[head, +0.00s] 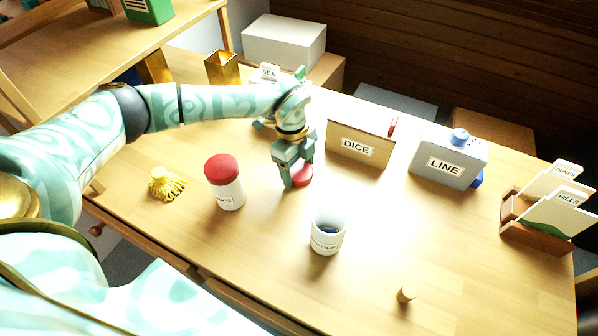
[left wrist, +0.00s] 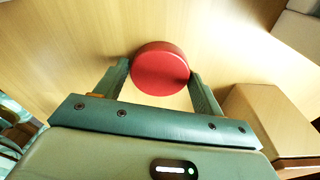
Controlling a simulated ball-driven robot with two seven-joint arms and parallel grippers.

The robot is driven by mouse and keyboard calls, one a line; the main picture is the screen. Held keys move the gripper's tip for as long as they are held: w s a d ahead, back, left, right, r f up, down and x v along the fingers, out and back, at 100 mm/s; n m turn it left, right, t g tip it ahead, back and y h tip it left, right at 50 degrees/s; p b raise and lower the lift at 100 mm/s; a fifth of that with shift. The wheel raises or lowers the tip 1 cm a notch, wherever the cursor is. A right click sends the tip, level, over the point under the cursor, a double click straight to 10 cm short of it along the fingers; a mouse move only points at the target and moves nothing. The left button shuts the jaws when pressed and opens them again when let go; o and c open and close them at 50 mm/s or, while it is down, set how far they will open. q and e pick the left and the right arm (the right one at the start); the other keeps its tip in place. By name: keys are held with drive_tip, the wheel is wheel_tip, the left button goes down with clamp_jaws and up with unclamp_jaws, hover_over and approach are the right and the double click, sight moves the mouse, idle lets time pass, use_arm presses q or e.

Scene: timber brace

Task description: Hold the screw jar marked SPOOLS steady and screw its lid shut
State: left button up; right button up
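The SPOOLS jar (head: 325,242) is a white, open-topped jar standing upright on the table, dark inside; its label is partly hard to read. A round red lid (head: 303,176) lies flat on the table behind and left of the jar, apart from it. My left gripper (head: 297,172) points down at the lid. In the left wrist view its fingers (left wrist: 160,70) stand on either side of the red lid (left wrist: 160,66), very close to its rim; I cannot tell whether they press on it. My right gripper is not in view.
A white jar with a red top (head: 227,192) and a yellow tasselled thing (head: 165,184) stand left. The DICE box (head: 360,150), LINE box (head: 447,160) and a card rack (head: 540,240) line the back and right. A small cork-like piece (head: 405,294) is near the front. Table around the SPOOLS jar is clear.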

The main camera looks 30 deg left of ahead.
sight(298, 170)
use_arm(q)
drive_tip(key=c, duration=0.5)
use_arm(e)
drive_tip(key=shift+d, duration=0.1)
use_arm(q)
wheel_tip(298, 170, up, 10)
drive_tip(key=p, duration=0.3)
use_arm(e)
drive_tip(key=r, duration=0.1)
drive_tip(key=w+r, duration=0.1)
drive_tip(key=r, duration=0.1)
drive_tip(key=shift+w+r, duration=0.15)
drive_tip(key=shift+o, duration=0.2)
